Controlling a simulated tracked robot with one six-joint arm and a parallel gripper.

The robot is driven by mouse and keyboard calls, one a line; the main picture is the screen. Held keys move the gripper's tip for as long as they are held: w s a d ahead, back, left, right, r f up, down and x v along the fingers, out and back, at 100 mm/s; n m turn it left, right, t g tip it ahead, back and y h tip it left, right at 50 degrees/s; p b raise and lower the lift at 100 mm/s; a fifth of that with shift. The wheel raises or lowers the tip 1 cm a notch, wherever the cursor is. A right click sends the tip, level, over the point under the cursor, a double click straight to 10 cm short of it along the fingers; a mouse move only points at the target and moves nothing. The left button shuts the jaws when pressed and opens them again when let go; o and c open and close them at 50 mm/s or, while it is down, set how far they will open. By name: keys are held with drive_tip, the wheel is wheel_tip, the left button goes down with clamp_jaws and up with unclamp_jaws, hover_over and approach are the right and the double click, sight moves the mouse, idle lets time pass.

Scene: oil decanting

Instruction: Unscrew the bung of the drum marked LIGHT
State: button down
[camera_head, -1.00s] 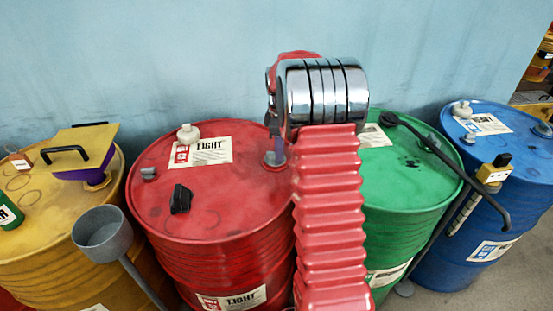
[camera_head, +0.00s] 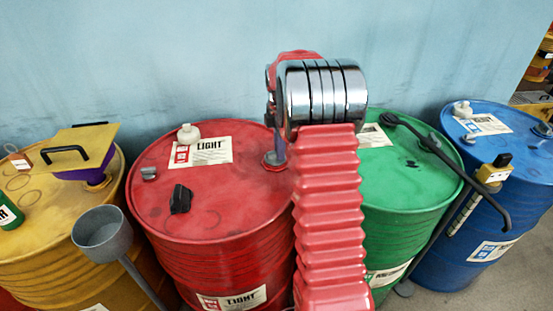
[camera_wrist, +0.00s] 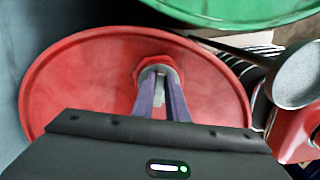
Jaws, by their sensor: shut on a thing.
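The red drum marked LIGHT (camera_head: 235,215) stands left of centre in the head view. Its lid also fills much of the wrist view (camera_wrist: 75,85). My gripper (camera_wrist: 158,78) is over the lid. It also shows partly in the head view (camera_head: 274,158), at the lid's right edge. Its fingers are shut on a grey bung (camera_wrist: 160,84), which sits in a reddish collar (camera_wrist: 145,65) on the lid. The fingers hide part of the bung. I cannot tell whether the bung is raised from its hole.
A white cap (camera_head: 188,133), a small grey fitting (camera_head: 149,174) and a black object (camera_head: 181,198) are on the red lid. A yellow drum (camera_head: 60,230) stands left, green (camera_head: 410,170) and blue (camera_head: 500,150) drums right. A grey funnel (camera_head: 103,232) stands in front; the wall is behind.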

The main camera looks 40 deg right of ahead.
drive_tip(key=shift+r, duration=1.15)
drive_tip(key=shift+r, duration=2.45)
